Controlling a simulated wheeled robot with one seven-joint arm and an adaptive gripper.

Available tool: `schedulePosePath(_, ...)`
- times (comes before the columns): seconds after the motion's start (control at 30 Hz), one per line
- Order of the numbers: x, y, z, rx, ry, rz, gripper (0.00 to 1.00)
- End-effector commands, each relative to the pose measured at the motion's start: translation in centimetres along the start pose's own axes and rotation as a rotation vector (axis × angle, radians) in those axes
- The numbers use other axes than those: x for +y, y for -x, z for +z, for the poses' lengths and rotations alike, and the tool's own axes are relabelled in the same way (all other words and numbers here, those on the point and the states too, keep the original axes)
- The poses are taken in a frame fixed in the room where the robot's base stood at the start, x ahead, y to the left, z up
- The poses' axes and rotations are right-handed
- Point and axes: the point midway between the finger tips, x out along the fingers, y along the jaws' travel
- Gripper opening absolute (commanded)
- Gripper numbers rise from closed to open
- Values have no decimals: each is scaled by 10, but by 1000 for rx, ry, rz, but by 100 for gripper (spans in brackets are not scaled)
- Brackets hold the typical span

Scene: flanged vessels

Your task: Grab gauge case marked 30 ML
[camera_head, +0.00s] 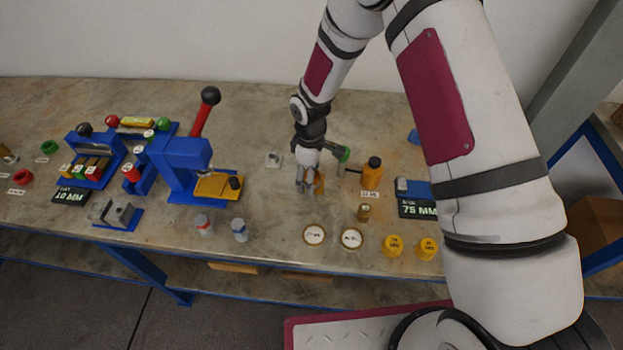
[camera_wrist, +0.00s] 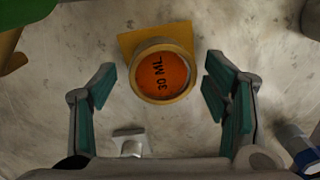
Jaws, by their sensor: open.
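The gauge case marked 30 ML (camera_wrist: 162,76) shows in the wrist view as a round orange face with dark lettering inside a tan ring. A yellow-orange square part (camera_wrist: 130,42) shows behind it. My gripper (camera_wrist: 155,88) is open, with one teal-padded finger on each side of the case and a gap on both sides. In the head view my gripper (camera_head: 307,186) points down over the table, and only an orange edge of the case (camera_head: 319,183) shows beside the fingers. The rest of the case is hidden there.
A small metal block (camera_wrist: 128,143) lies near the left finger. Two round white-faced gauges (camera_head: 314,235) lie towards the front edge. A blue press (camera_head: 180,165) stands left.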

Motion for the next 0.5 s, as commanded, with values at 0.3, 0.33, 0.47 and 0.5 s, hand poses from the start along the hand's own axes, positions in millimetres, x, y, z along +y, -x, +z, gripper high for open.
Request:
schedulePosePath(0.3,0,0,0,0,0,0,11)
schedulePosePath(0.33,0,0,0,0,0,0,11)
schedulePosePath(0.47,0,0,0,0,0,0,11)
schedulePosePath(0.5,0,0,0,0,0,0,11)
